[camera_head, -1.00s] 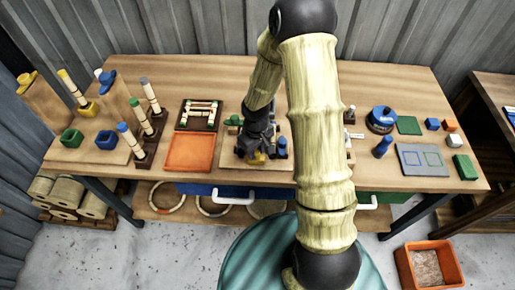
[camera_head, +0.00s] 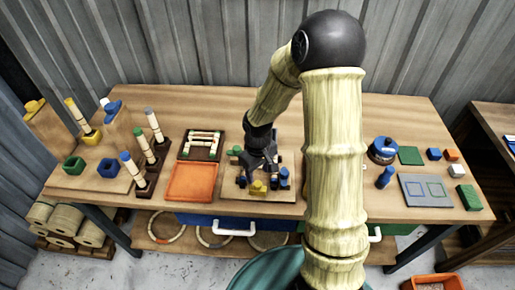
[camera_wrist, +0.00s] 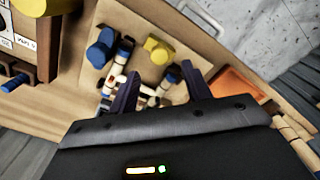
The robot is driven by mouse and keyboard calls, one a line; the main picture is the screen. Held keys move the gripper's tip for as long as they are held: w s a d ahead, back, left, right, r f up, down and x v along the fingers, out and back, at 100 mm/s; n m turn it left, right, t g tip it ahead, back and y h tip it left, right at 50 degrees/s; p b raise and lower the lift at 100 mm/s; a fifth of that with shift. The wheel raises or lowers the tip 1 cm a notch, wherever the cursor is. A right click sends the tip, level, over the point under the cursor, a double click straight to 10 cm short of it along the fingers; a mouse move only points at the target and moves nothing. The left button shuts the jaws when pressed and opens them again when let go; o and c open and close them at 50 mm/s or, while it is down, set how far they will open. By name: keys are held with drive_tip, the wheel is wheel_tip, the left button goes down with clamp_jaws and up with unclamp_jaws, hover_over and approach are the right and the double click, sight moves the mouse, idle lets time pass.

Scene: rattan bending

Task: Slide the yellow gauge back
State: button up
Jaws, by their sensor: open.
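The yellow gauge (camera_head: 258,187) sits at the front edge of a light wooden board (camera_head: 286,196) in the middle of the bench. It also shows in the wrist view (camera_wrist: 158,48), just beyond my fingertips. My gripper (camera_head: 260,170) points down over the board, behind the yellow gauge. In the wrist view my two fingers (camera_wrist: 160,78) are spread apart, with rattan pieces showing between and beside them. Blue pieces (camera_head: 284,178) stand to the right of the gauge. My gripper hides part of the board's middle, and I cannot tell whether it touches anything.
An orange tray (camera_head: 191,181) and a dark rack of rattan pieces (camera_head: 202,145) lie left of the board. Upright rattan pegs (camera_head: 143,143) stand farther left. A blue round tin (camera_head: 383,150) and a grey plate (camera_head: 426,190) are at the right. My arm covers the bench between.

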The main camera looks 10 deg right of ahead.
sight(258, 184)
wheel_tip(258, 184, up, 11)
idle(0.3)
idle(0.4)
drive_tip(key=s+d+m+t, duration=0.2)
drive_tip(key=s+m, duration=0.3)
drive_tip(key=s, duration=0.6)
drive_tip(key=shift+r+t, duration=0.25)
drive_tip(key=shift+t, duration=0.05)
drive_tip(key=shift+d, duration=0.1)
idle(1.5)
